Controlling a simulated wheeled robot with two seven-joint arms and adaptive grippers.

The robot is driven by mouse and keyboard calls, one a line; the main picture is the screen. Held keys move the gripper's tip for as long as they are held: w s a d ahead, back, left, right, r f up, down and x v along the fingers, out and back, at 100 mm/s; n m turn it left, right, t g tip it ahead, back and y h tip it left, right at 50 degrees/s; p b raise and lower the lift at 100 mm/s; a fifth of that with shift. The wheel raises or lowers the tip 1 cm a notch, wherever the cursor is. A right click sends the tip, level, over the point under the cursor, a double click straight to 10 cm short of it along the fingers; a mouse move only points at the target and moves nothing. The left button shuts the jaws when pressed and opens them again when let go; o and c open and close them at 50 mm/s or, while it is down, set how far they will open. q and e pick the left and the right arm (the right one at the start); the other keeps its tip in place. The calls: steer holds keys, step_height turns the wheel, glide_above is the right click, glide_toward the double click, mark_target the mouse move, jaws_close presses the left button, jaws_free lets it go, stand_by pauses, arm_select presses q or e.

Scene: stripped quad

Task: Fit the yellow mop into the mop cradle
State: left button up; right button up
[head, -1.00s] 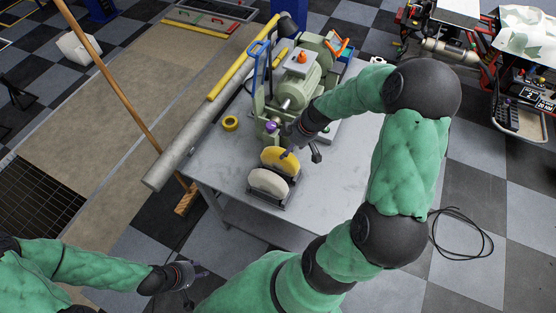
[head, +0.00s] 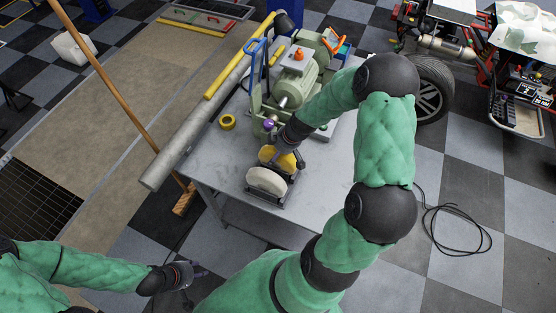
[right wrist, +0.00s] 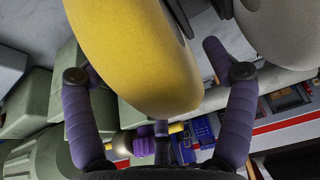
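The yellow mop (head: 265,153) is a thick yellow disc standing behind a whitish disc (head: 267,182) near the front of the grey table. A small dark cradle (head: 289,196) is under the discs; whether the yellow one is seated in it is hidden. My right gripper (head: 284,148) is down at the yellow mop and covers part of it. In the right wrist view the yellow mop (right wrist: 140,50) reaches between the two spread purple fingers, with a clear gap to the right finger. My left gripper (head: 194,280) is low at the left, off the table, empty, its fingers apart.
A green bench grinder (head: 290,85) stands just behind the mop. A yellow tape ring (head: 227,121) lies left of it. A grey pipe (head: 190,140) runs along the table's left edge. A broom (head: 105,80) leans there. The table's front right is clear.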

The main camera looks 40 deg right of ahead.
steer(key=c, duration=1.3)
steer(key=shift+c, duration=0.2)
steer(key=shift+r, duration=0.1)
